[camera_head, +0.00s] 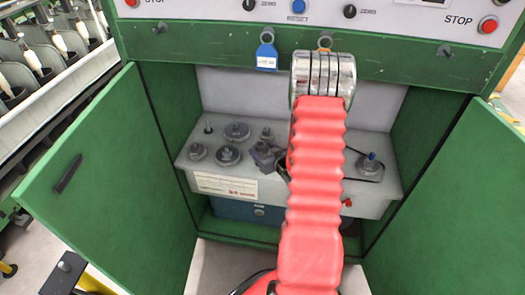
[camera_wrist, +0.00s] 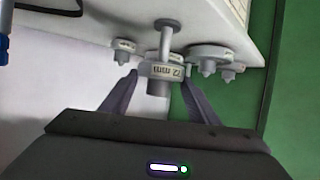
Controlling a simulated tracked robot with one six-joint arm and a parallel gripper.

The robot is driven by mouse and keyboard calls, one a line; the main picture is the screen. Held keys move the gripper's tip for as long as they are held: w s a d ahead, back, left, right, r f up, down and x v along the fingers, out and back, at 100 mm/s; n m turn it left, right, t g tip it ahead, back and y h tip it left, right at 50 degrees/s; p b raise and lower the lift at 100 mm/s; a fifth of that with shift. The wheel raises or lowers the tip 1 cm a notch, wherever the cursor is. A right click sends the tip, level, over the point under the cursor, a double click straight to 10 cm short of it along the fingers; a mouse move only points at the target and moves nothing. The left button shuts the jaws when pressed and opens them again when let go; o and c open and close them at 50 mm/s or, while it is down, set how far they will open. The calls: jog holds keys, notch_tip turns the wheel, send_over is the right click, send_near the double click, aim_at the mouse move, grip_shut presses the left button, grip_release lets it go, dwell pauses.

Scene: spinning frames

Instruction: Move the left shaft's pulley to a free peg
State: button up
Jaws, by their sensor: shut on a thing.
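A small grey pulley (camera_wrist: 158,72) with "mm" lettering sits between the two fingers of my gripper (camera_wrist: 159,80) in the wrist view, and the fingers are shut on it. A grey stem with a round foot (camera_wrist: 165,36) stands in line with it, bare between pulley and deck; I cannot tell whether its tip is still inside the pulley. In the head view my red arm reaches into the cabinet and hides most of the deck's middle. Several grey pulleys sit on the deck's left, one large (camera_head: 237,132), one near the front (camera_head: 228,156).
The wrist view is upside down, with other pulleys close on both sides, one left (camera_wrist: 123,50) and one right (camera_wrist: 208,58). A thin peg (camera_head: 208,128) at the deck's back left looks bare. Open green doors (camera_head: 95,190) flank the cabinet. A blue tag (camera_head: 266,56) hangs above.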

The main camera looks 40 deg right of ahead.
jog(key=shift+f, duration=2.6)
dwell(0.5)
jog(key=o, duration=1.8)
jog(key=shift+o, duration=0.2)
jog(key=shift+r, duration=5)
